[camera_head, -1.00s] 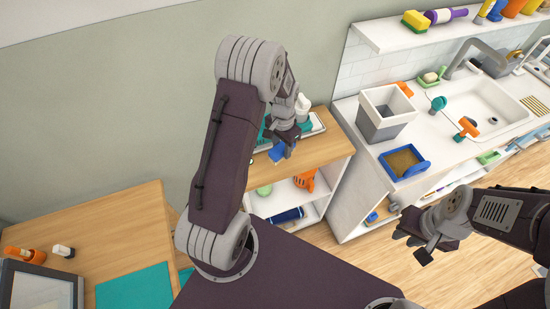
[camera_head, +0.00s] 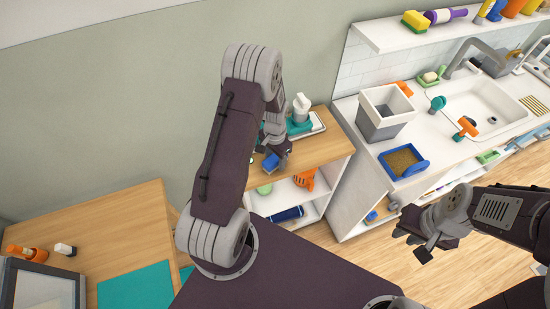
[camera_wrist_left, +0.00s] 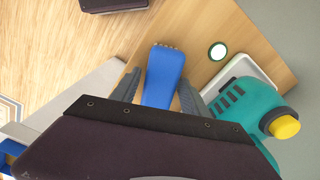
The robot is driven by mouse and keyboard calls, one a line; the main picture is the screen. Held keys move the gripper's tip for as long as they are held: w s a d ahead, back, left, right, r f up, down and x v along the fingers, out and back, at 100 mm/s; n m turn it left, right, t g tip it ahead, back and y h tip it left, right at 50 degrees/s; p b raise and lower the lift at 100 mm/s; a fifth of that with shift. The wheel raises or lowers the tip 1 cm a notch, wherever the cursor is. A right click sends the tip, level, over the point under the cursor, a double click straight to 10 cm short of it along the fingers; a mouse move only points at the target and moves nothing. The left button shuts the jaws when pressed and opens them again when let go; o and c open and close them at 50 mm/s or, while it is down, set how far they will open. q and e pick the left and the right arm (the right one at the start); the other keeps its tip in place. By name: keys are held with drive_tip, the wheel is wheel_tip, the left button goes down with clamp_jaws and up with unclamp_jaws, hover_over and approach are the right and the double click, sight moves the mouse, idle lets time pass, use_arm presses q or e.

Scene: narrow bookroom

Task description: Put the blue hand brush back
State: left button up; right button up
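The white counter holds a grey-white bin (camera_head: 384,113), a blue tray with a brown inside (camera_head: 404,162) and a sink. A desk (camera_head: 130,225) stands left.

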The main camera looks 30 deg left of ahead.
sight(275, 158)
use_arm(q)
wheel_tip(275, 158, up, 12)
drive_tip(key=s+d+r+n, duration=0.1)
drive_tip(key=s+d+n, duration=0.1)
drive_tip(key=s, duration=0.4)
drive_tip(key=s+d+n+t, duration=0.1)
drive_tip(key=s+d, duration=0.4)
drive_tip(key=s, duration=0.1)
drive_tip(key=shift+s+d+r+n+b, duration=0.2)
drive_tip(key=shift+r+n+b, duration=0.1)
drive_tip(key=shift+r+n, duration=0.1)
